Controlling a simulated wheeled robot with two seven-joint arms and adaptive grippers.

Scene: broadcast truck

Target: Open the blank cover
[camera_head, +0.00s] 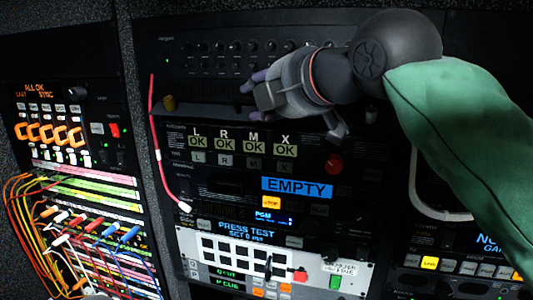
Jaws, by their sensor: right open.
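A dark, plain panel strip that looks like the blank cover (210,103) sits in the middle rack, below the row of knobs and above the L R M X unit. A brass-coloured knob (169,103) is at its left end, and a greyish knob (371,114) shows near its right end. My right gripper (294,110) is in front of the strip, open, with nothing seen between its fingers. It hides the strip's middle and right part. I cannot tell whether it touches the strip. My left gripper is not in view.
A red cable (155,140) with a white plug hangs down the rack's left side. Patch cables (85,235) crowd the left rack. Below the strip are the L R M X unit (243,145), a blue EMPTY display (297,188) and a white button panel (215,252).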

